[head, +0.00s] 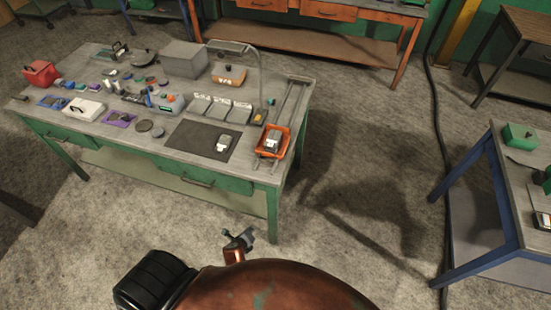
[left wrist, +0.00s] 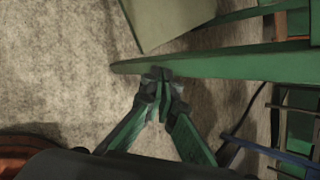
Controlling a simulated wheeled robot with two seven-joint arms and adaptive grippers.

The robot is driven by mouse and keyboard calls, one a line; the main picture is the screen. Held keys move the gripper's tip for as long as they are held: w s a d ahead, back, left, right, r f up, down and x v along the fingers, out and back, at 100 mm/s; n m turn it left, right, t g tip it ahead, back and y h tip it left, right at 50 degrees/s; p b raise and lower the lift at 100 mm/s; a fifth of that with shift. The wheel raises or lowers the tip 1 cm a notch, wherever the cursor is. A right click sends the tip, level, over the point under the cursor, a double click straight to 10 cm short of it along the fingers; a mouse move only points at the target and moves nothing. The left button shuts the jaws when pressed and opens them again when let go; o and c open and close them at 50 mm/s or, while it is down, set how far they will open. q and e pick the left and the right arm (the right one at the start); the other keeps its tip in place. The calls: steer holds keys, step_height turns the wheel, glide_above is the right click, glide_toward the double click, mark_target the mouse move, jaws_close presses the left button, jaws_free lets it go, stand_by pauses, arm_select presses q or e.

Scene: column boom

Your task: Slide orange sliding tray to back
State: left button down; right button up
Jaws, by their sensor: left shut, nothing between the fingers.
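The orange sliding tray (head: 284,146) sits at the near end of two metal rails (head: 291,101) on the right end of the green workbench (head: 232,182). A small grey item with a white label (head: 272,139) lies in it. The rails run away behind the tray toward the back edge. My left gripper (head: 243,238) is low in front of the bench, well apart from the tray. In the left wrist view its fingertips (left wrist: 160,84) meet, with nothing between them, near a green bench leg. The tray does not show in that view. My right gripper is not in view.
Left of the tray are a dark mat (head: 190,146) with a small item, several grey bins (head: 219,107) and a lamp (head: 236,47) arching over them. A blue-legged table (head: 473,190) stands at right. The floor between is clear except for a black cable (head: 437,120).

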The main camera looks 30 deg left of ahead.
mark_target(281, 159)
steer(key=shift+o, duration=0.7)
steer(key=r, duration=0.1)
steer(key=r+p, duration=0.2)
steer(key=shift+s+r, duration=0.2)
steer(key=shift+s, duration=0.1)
arm_select(q)
steer(key=w+d+r+m+t+p, duration=0.1)
steer(key=w+d+r+m+t, duration=0.2)
steer(key=r, duration=0.8)
steer(key=w+d+r+m+t, duration=0.1)
steer(key=w+r+m, duration=0.25)
steer(key=r, duration=0.65)
steer(key=w+d+r+m+t+p, duration=0.1)
steer(key=w+r+m+t, duration=0.3)
steer(key=r, duration=0.7)
steer(key=w+f, duration=0.1)
steer(key=w, duration=0.2)
steer(key=w+a+f+g, duration=0.1)
steer(key=w, duration=0.3)
steer(key=w+a+f+g, duration=0.1)
steer(key=w, duration=0.2)
steer(key=shift+w+a+f+m+y+b, duration=0.15)
steer(key=shift+w+a+m+y+b, duration=0.15)
steer(key=shift+w+b, duration=0.1)
steer(key=shift+w+a, duration=0.1)
steer(key=shift+w, duration=0.45)
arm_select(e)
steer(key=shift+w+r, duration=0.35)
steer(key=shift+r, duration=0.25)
